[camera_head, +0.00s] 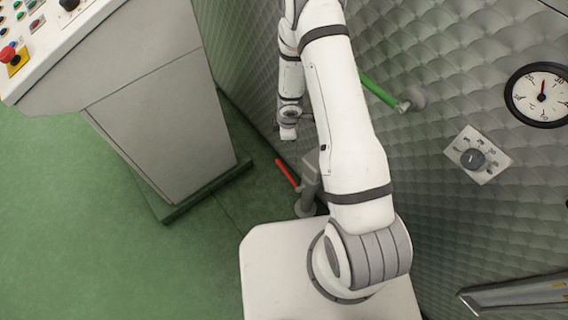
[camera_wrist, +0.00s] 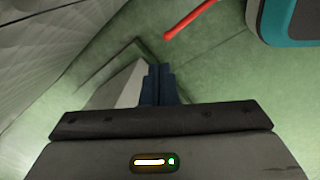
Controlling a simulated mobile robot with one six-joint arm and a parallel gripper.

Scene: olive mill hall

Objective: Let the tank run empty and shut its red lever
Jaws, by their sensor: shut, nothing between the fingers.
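The red lever (camera_head: 288,173) sits low at the foot of the quilted metal tank (camera_head: 450,60), on a grey outlet fitting (camera_head: 310,183) partly hidden by my arm. It points up and left in the head view. In the wrist view the red lever (camera_wrist: 190,21) crosses the top, beyond the fingertips and to their right. My gripper (camera_wrist: 159,70) has its dark fingers together and empty, apart from the lever. In the head view my wrist hangs above the lever; the fingers cannot be made out. A green lever (camera_head: 378,90) stands higher on the tank, partly behind my arm.
A control console (camera_head: 160,110) with buttons stands at the left. A round gauge (camera_head: 540,95) and a knob plate (camera_head: 477,155) are on the tank wall at the right. A metal-framed strip (camera_head: 515,295) shows at lower right. Green floor (camera_head: 70,220) is clear at lower left.

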